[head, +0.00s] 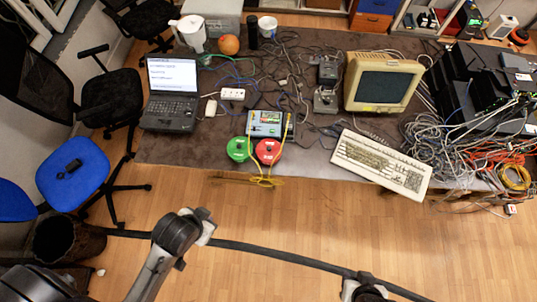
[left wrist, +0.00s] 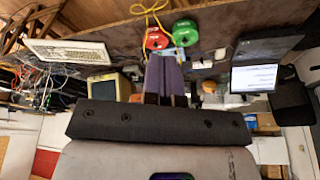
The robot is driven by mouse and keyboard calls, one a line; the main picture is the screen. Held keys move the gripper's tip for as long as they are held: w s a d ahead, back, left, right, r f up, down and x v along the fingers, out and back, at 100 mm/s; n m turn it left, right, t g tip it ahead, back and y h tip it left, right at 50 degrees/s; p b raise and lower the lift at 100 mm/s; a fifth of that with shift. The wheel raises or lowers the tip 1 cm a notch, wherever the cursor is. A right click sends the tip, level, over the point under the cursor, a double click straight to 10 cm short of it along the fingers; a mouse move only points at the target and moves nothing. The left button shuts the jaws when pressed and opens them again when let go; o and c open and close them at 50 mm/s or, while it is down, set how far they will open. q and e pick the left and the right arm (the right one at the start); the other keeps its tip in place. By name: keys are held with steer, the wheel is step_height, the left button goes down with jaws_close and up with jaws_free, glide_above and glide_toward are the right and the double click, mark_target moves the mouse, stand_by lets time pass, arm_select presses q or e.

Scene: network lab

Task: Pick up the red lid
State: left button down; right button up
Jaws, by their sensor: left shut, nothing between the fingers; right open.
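The red lid (head: 267,151) is a round red disc near the front edge of the table, beside a matching green one (head: 238,149). A yellow cable hangs by it. In the left wrist view, which is upside down, the red lid (left wrist: 157,38) shows just beyond the fingertips of my left gripper (left wrist: 166,60). That gripper is shut and empty, pointing toward the lids and apart from them. In the head view my left arm reaches up from the lower left, its fingers not clear. My right gripper (head: 366,291) is at the bottom edge, open and mostly cut off.
Behind the lids is a grey-green device (head: 267,124) with cables. A laptop (head: 171,100) stands left, a keyboard (head: 381,161) and an old monitor (head: 383,82) right. Tangled cables cover the right end. The floor in front is mostly clear; a blue chair (head: 72,172) stands left.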

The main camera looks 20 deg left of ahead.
arm_select(q)
steer(key=shift+w+a, duration=0.1)
steer(key=shift+a, duration=0.05)
steer(key=c, duration=1.8)
jaws_free()
steer(key=o, duration=0.9)
steer(key=shift+s, duration=0.2)
steer(key=shift+o, duration=0.3)
